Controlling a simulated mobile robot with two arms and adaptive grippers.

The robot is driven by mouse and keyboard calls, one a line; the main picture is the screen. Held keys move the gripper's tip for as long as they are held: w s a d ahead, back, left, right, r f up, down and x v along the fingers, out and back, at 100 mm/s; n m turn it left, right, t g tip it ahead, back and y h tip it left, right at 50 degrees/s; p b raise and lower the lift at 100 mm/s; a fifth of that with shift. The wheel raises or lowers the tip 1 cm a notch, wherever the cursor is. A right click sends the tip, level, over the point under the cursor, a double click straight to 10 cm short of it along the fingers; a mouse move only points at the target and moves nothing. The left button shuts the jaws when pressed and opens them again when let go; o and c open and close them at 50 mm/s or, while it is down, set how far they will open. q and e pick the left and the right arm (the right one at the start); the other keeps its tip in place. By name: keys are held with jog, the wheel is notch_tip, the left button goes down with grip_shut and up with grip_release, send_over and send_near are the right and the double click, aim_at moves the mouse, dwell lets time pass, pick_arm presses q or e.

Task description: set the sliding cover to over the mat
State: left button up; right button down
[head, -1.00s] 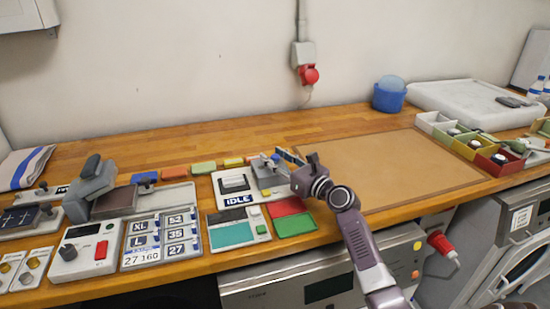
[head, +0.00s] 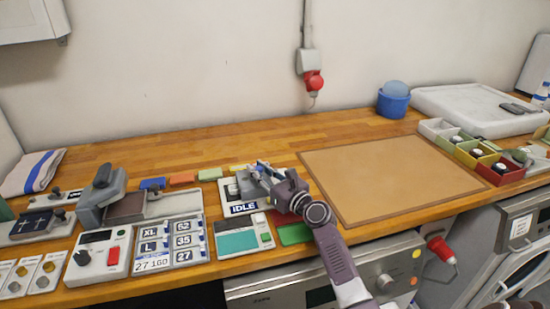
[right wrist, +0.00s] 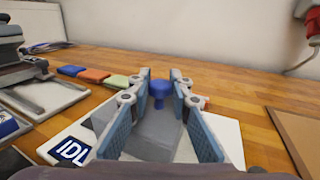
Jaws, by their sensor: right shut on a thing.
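The sliding cover (head: 248,186) is a grey block on a white plate (head: 235,211) marked IDLE, at the middle of the counter. In the right wrist view the cover (right wrist: 154,136) lies between my fingers, with its blue knob (right wrist: 160,88) at the fingertips. My right gripper (head: 264,175) is shut on the knob. A dark-edged square pad (head: 231,189), which looks like the mat, shows just left of the cover. The cover and gripper hide part of it. My left gripper is not in view.
A press (head: 101,197) and a control box (head: 100,258) stand to the left. A large brown board (head: 390,175) lies clear to the right. A green and white panel (head: 243,242) is in front.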

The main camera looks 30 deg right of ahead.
aim_at(243, 181)
jog(key=a, duration=0.2)
jog(key=w+a+p, duration=0.1)
jog(key=a, duration=0.2)
jog(key=shift+w, duration=0.15)
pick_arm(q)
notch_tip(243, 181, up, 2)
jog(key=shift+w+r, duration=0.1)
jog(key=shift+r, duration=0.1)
pick_arm(e)
jog(key=c, duration=1.8)
grip_release()
jog(key=shift+a, duration=0.2)
jog(key=shift+o, duration=0.2)
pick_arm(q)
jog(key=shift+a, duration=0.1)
pick_arm(e)
jog(key=shift+d, duration=0.15)
jog(key=shift+s+f, duration=0.1)
jog(key=shift+s, duration=0.25)
jog(key=s, duration=0.3)
jog(key=s+d, duration=0.1)
jog(key=s, duration=0.7)
jog(key=shift+s+d, duration=0.1)
jog(key=shift+d, duration=0.15)
